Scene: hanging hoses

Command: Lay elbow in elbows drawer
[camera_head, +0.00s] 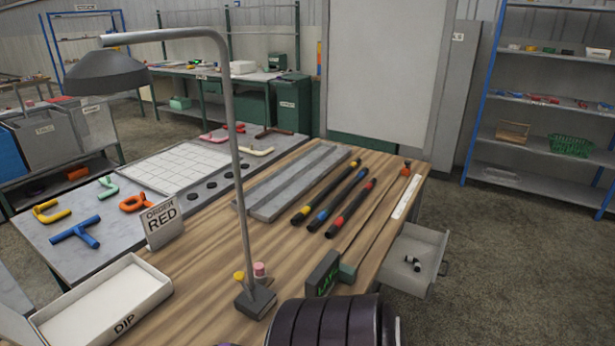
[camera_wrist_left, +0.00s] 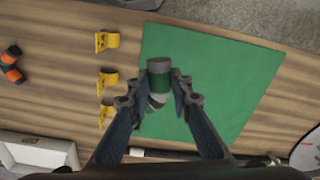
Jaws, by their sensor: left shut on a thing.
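In the left wrist view, my left gripper (camera_wrist_left: 157,100) is shut on a small piece with grey ends and a dark green band, which looks like the elbow (camera_wrist_left: 160,68). The fingers hide part of it, so its full bend cannot be made out. A green mat (camera_wrist_left: 230,75) lies below it. In the head view, a grey drawer (camera_head: 399,283) stands open at the right side of the wooden table. A small black and white piece (camera_head: 412,263) lies in it. No label on the drawer is readable. Neither gripper shows in the head view.
Several yellow brackets (camera_wrist_left: 107,80) and an orange and black piece (camera_wrist_left: 12,65) lie left of the mat. Floor right of the drawer is clear.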

